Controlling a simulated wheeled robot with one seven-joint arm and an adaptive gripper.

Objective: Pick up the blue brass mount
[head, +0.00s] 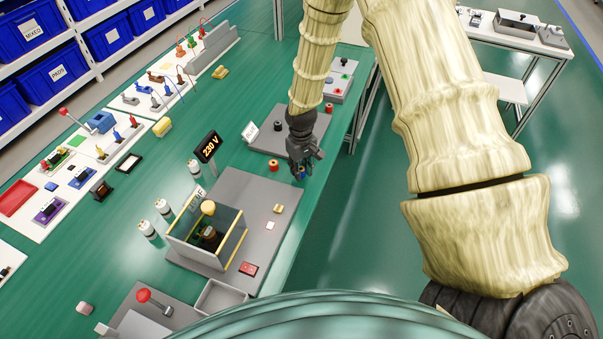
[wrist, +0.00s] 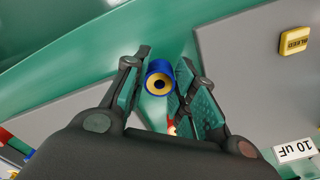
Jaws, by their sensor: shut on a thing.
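The blue brass mount (wrist: 160,78) is a short blue cylinder with a brass-coloured ring and a dark hole in its end. It sits between the fingers of my gripper (wrist: 165,66), near their tips. In the head view my gripper (head: 304,164) points down near the right part of the green bench, with a bit of the blue mount (head: 300,173) showing at its fingers. The fingers are shut on the mount and hide part of it. I cannot tell how high it is above the bench.
A "230 V" sign (head: 209,146) stands to the left. The bench's right edge is close, with open floor beyond.

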